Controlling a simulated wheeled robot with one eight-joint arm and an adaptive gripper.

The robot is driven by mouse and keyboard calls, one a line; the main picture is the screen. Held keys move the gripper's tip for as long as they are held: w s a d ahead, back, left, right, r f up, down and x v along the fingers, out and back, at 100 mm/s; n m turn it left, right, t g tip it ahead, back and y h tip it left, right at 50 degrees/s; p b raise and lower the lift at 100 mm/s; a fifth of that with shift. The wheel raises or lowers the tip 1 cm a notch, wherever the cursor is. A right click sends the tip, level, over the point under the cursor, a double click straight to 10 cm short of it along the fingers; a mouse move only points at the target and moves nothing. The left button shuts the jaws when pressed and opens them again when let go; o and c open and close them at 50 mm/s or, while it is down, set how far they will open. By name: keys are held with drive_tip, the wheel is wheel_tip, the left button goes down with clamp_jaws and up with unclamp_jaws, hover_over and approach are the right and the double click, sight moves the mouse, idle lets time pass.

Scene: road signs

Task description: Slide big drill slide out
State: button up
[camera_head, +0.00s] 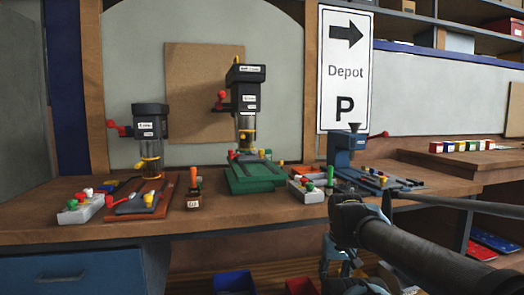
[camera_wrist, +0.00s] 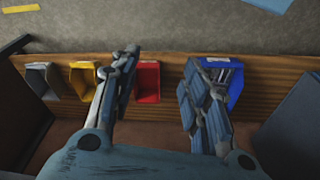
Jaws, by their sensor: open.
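The big drill (camera_head: 247,100) stands at the middle of the workbench, with a dark head, a yellow chuck area and a red handle on its left. Its green base with the slide (camera_head: 256,178) sits near the bench's front edge; how far out the slide sits, I cannot tell. My gripper (camera_head: 345,270) is low in front of the bench, to the right of the drill and apart from it, partly covered by my arm. In the wrist view my gripper (camera_wrist: 164,62) is open and empty, its two fingers spread above a shelf of bins. The drill is not in the wrist view.
A smaller drill (camera_head: 150,135) stands left, a blue machine (camera_head: 347,150) right. Button boxes (camera_head: 80,207) and (camera_head: 312,187) flank the drills. In the wrist view, yellow (camera_wrist: 84,78), red (camera_wrist: 147,80) and blue (camera_wrist: 236,84) bins line a wooden shelf.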

drive_tip(key=w+a+r+n+y, duration=0.1)
drive_tip(key=w+a+r+n, duration=0.4)
drive_tip(key=w+r, duration=0.9)
drive_tip(key=w+a+r+n+y, duration=0.25)
drive_tip(key=w+a+r, duration=0.65)
drive_tip(key=r, duration=1)
drive_tip(key=w+a+r+n, duration=0.3)
drive_tip(key=w+r+n, duration=0.2)
drive_tip(key=w+r, duration=1)
drive_tip(key=shift+m, duration=0.25)
drive_tip(key=x, duration=0.5)
drive_tip(key=a+x, duration=0.1)
drive_tip(key=x, duration=1)
drive_tip(key=shift+s+a, duration=0.2)
